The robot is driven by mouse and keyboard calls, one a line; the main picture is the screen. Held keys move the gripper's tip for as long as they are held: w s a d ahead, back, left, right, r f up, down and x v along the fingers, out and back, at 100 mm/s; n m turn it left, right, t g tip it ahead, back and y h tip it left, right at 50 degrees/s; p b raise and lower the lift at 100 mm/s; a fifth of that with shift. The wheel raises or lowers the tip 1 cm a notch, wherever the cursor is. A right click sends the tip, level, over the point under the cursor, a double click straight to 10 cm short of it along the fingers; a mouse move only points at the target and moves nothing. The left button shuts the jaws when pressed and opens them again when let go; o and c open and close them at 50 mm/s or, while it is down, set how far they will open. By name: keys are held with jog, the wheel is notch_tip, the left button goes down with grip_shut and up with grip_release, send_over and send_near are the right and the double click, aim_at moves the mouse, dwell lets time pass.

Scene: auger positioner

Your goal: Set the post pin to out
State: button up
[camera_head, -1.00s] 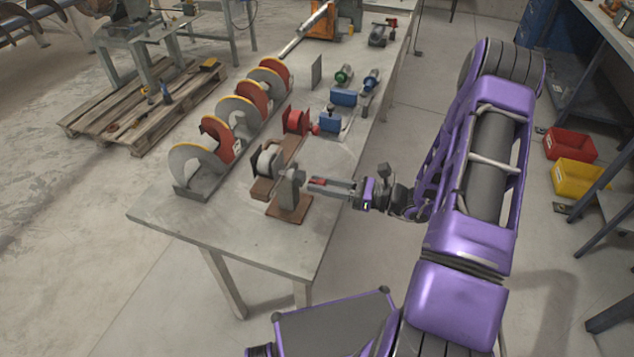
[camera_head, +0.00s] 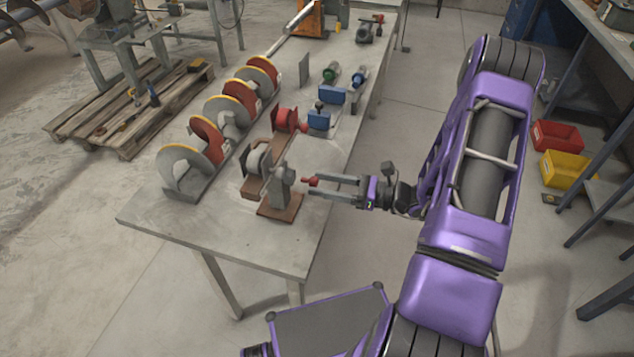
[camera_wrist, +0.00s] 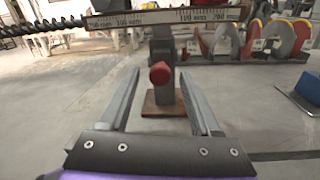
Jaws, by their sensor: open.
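The post pin has a red knob (camera_head: 311,181) on the right side of a grey post (camera_head: 283,187), which stands on a brown base (camera_head: 280,207) near the table's front edge. In the wrist view the red knob (camera_wrist: 160,73) faces me, in front of the grey post (camera_wrist: 163,52). My gripper (camera_head: 312,187) is open, pointing left at the post. Its fingers (camera_wrist: 160,78) lie on either side of the knob in the wrist view, with gaps on both sides. The knob stands a little out from the post; the pin's shaft is mostly hidden behind it.
A printed scale bar (camera_wrist: 150,17) crosses above the post. Red and grey auger flights (camera_head: 205,140) line the table's left side. The front of the table (camera_head: 215,235) is clear.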

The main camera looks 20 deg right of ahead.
jog(key=v, duration=1.5)
jog(key=shift+s+d+b, duration=0.25)
jog(key=shift+b, duration=0.1)
jog(key=shift+a, duration=0.1)
